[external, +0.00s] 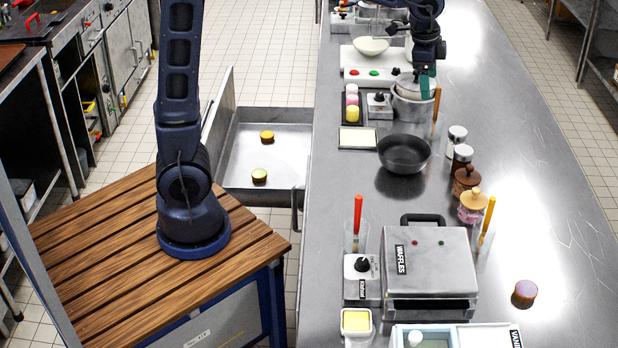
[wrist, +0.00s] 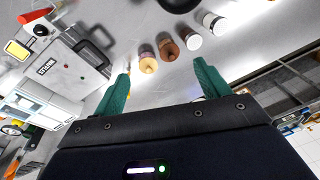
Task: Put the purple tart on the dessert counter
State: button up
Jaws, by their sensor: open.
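The purple tart (external: 525,292) sits on the long steel counter (external: 560,220), near its right edge, to the right of the waffle maker. I cannot make it out in the wrist view. No label that I can read marks any surface as the dessert counter.
A waffle maker (external: 430,262), jars (external: 466,180), a dark bowl (external: 404,153) and pots (external: 412,105) stand on the counter. An open drawer (external: 290,146) holds an orange-topped tart (external: 267,137) and a yellow-green one (external: 259,176). Bare steel surrounds the purple tart.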

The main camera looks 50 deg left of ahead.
jog(key=s+a+r+n+t, duration=0.1)
jog(key=s+a+n, duration=0.3)
jog(key=a, duration=0.7)
jog(key=s+a+r+n, duration=0.1)
jog(key=s+a+n, duration=0.1)
jog(key=s+a, duration=0.7)
jog(key=s+a+f+n, duration=0.3)
jog(key=s+a, duration=0.3)
jog(key=s+a+f+n+t, duration=0.1)
jog(key=s+a+f+n, duration=0.1)
jog(key=s+a, duration=0.3)
jog(key=shift+s+a+f+n+t+y, duration=0.35)
jog(key=shift+a+n, duration=0.35)
jog(key=shift+a, duration=0.35)
jog(key=shift+c, duration=0.2)
